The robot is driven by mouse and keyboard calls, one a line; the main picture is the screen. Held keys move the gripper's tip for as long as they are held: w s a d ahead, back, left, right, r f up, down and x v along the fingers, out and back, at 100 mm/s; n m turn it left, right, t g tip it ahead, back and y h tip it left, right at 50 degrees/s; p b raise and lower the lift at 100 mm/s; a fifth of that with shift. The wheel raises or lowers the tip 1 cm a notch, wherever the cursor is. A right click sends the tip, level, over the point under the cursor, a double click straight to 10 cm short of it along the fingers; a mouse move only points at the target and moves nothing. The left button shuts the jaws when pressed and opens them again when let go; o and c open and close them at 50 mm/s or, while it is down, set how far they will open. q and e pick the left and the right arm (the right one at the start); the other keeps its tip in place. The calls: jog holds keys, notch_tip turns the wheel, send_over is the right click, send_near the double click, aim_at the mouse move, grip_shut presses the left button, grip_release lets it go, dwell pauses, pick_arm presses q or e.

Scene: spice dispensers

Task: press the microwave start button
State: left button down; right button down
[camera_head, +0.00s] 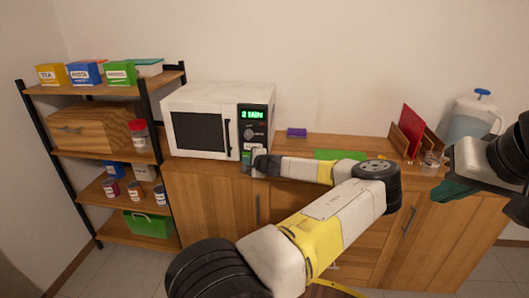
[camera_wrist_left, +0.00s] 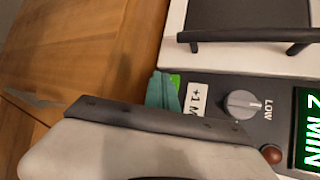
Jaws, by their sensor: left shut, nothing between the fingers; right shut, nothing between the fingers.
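The white microwave (camera_head: 200,132) stands on the wooden cabinet with its door closed. Its panel display (camera_head: 256,114) glows green and reads 2 MIN. In the left wrist view the panel shows a grey knob (camera_wrist_left: 243,103), a red-brown button (camera_wrist_left: 272,154), a "+1 M" label (camera_wrist_left: 196,98) and a bit of a green button (camera_wrist_left: 175,80). My left gripper (camera_head: 247,157) is shut at the panel's lower part. Its teal fingertips (camera_wrist_left: 163,90) partly cover the green button; I cannot tell whether they touch it. My right gripper (camera_head: 452,191) is shut and empty at the right.
A shelf (camera_head: 75,155) with boxes and jars stands left of the microwave. On the cabinet top (camera_head: 290,148) are a purple block (camera_head: 297,132), a green mat (camera_head: 338,154), a wooden holder with a red book (camera_head: 411,130) and a jug (camera_head: 472,118).

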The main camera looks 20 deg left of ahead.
dwell(0.4)
pick_arm(q)
jog(key=shift+w+a, duration=0.1)
jog(key=shift+w, duration=0.3)
jog(key=shift+w+a, duration=0.1)
jog(key=shift+w, duration=0.25)
dwell(0.5)
jog(key=shift+s, duration=0.1)
jog(key=shift+s+d, duration=0.2)
jog(key=shift+s, duration=0.45)
jog(key=s, duration=0.2)
jog(key=s+d, duration=0.1)
jog(key=s, duration=0.2)
jog(key=shift+d, duration=0.1)
dwell(0.4)
dwell(0.6)
